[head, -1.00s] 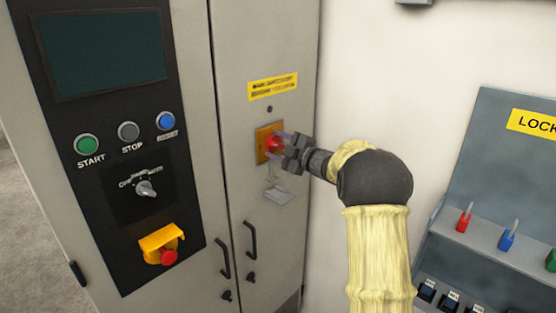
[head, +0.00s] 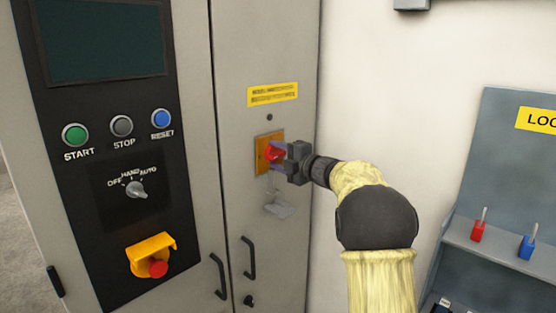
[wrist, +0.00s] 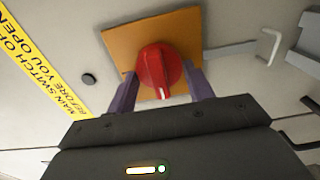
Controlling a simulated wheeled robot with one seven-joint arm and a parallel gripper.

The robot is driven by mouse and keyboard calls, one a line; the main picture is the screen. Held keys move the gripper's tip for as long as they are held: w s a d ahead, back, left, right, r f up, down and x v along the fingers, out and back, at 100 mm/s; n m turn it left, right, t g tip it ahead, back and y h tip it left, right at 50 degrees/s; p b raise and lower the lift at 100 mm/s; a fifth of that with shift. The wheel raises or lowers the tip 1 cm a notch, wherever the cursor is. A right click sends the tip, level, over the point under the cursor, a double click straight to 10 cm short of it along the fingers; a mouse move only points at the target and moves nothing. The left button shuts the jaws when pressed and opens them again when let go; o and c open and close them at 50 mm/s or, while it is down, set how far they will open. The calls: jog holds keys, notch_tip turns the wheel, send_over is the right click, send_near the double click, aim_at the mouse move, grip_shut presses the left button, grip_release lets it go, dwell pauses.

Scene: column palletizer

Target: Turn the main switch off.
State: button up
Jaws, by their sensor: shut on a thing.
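The main switch is a red rotary knob (head: 272,153) on a yellow-orange plate (head: 262,140) on the right cabinet door. In the wrist view the red knob (wrist: 157,70) shows a white mark pointing down towards my gripper, and the orange plate (wrist: 120,42) sits behind it. My gripper (head: 278,155) reaches the knob from the right. In the wrist view its two purple fingers (wrist: 163,88) stand on either side of the knob, shut on it. Part of the knob is hidden by the fingers in the head view.
A yellow label (head: 272,94) is above the switch. A grey hanging tag or hasp (head: 279,208) is just below it. Door handles (head: 248,258) are lower down. The black control panel (head: 100,185) is at left. A lockout board (head: 500,170) with padlocks is at right.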

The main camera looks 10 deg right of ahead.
jog(key=o, duration=1)
jog(key=shift+c, duration=0.2)
jog(key=b+v, duration=0.3)
jog(key=v, duration=1.4)
jog(key=shift+s, duration=0.15)
